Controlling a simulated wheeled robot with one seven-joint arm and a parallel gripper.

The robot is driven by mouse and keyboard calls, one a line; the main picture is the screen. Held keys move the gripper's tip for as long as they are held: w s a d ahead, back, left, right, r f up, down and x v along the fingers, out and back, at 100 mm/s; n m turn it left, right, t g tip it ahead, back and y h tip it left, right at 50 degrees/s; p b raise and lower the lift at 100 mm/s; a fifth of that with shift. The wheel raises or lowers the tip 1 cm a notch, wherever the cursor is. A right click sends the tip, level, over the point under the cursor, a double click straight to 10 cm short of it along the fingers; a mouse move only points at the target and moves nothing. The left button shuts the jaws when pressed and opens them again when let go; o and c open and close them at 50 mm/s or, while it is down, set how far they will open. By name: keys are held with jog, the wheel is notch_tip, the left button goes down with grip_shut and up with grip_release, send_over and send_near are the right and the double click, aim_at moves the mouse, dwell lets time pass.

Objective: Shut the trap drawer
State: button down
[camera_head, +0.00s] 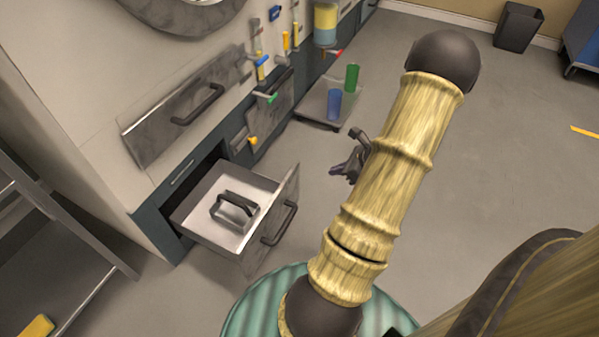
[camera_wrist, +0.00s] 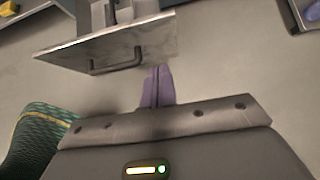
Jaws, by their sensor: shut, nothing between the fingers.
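The trap drawer (camera_head: 222,207) is pulled out of the lower cabinet, with a metal tray-like inside and a grey front panel. Its dark bar handle (camera_head: 280,223) is on the outer face of the front. In the wrist view the drawer front (camera_wrist: 110,45) spans the upper left, with the handle (camera_wrist: 118,58) near the fingertips. A dark handled object (camera_head: 235,207) sits inside the drawer. My gripper (camera_head: 340,170) is shut and empty, to the right of the drawer front in the head view. Its purple fingers (camera_wrist: 158,75) point toward the front's lower right part; whether they touch cannot be told.
A closed drawer panel (camera_head: 188,110) with a handle is above. A low tray (camera_head: 318,112) with a green cup (camera_head: 351,77) and a blue cup (camera_head: 334,104) is beyond. A metal rack (camera_head: 60,255) stands at left.

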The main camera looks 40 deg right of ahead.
jog(key=shift+f, duration=0.1)
jog(key=b, duration=0.8)
send_near(294, 174)
jog(key=x, duration=0.5)
jog(key=shift+s+d+f, duration=0.1)
jog(key=shift+s+f, duration=0.15)
jog(key=shift+f, duration=0.3)
jog(key=shift+w+a+r+b, duration=0.2)
jog(key=shift+w+b, duration=0.1)
jog(key=shift+w, duration=0.2)
jog(key=shift+w, duration=0.15)
